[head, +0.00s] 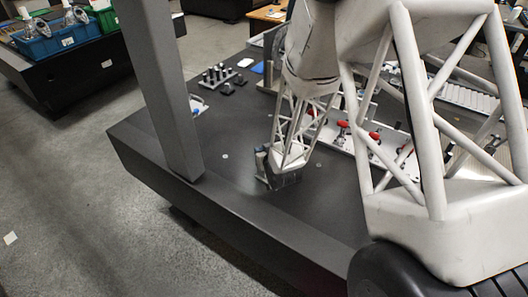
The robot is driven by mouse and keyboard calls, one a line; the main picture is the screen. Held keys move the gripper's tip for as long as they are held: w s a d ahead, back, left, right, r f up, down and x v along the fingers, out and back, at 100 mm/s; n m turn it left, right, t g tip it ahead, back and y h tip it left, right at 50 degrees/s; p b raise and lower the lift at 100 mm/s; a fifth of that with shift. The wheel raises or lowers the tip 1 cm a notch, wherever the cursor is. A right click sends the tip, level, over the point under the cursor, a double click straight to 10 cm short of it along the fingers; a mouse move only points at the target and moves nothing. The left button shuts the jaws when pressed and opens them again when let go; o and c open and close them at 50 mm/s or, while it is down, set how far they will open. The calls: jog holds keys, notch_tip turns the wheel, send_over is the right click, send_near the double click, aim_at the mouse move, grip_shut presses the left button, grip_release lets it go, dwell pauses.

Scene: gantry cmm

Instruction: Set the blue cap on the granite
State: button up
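The granite (235,140) is a wide, dark slab with a thick front edge. My gripper (265,176) is low over the granite near its middle, at the end of my white lattice arm. Its fingers are small and dark, and I cannot tell whether they are open or shut. A small blue spot (262,148) shows at the gripper's left side, on top of a grey upright shape. It is too small to tell whether this is the blue cap or part of the gripper. The gap between the fingers and the surface is unclear.
A grey column (165,90) rises at the slab's left edge. A rack of dark pegs (217,76) and a flat blue item (258,67) lie behind. A pale plate with red clamps (343,127) is to the right. Bare granite lies left of my gripper.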

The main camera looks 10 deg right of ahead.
jog(key=shift+f, duration=0.15)
jog(key=o, duration=0.9)
jog(key=shift+s, duration=0.1)
jog(key=shift+v, duration=3.8)
